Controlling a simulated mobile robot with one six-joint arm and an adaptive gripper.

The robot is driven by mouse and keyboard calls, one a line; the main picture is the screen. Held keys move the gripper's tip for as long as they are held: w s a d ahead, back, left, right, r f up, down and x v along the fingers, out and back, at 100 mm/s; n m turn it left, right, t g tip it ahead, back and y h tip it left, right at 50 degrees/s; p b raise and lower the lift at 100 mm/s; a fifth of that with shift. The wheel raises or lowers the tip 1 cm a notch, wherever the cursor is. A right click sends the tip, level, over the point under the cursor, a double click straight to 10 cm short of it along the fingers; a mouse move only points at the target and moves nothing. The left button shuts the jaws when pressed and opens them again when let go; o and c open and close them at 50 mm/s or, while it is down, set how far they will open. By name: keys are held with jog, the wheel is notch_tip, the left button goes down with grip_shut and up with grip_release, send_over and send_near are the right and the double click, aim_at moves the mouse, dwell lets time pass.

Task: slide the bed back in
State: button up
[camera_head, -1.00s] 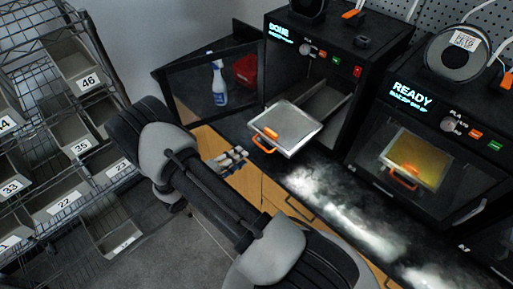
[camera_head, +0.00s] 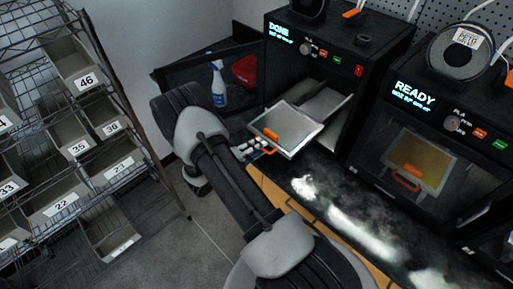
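The bed (camera_head: 299,133) is a flat grey plate with an orange handle (camera_head: 270,134) on its front edge. It sticks out of the open front of the left printer (camera_head: 352,75), whose display reads DONE. My gripper (camera_head: 262,149) is just below and left of the handle, close to the bed's front edge. Its fingers are small and partly hidden behind my arm, so I cannot tell whether they touch the handle or how wide apart they are.
The left printer's see-through door (camera_head: 185,92) stands open to the left, with a spray bottle (camera_head: 219,85) and a red object (camera_head: 245,70) behind it. A second printer (camera_head: 425,130), marked READY, is shut. Numbered bins (camera_head: 75,65) fill a rack at left.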

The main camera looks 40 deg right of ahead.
aim_at(268, 134)
grip_shut()
jog(key=shift+d, duration=0.1)
dwell(0.5)
jog(key=r+x, duration=0.1)
jog(key=x, duration=0.5)
jog(key=r+b+x, duration=0.1)
jog(key=x, duration=0.5)
jog(key=r+b+x, duration=0.1)
jog(key=x, duration=0.5)
jog(key=shift+w+d+r, duration=0.15)
jog(key=shift+d+r, duration=0.25)
jog(key=shift+d, duration=0.05)
jog(key=shift+o, duration=1)
grip_release()
jog(key=v, duration=1.2)
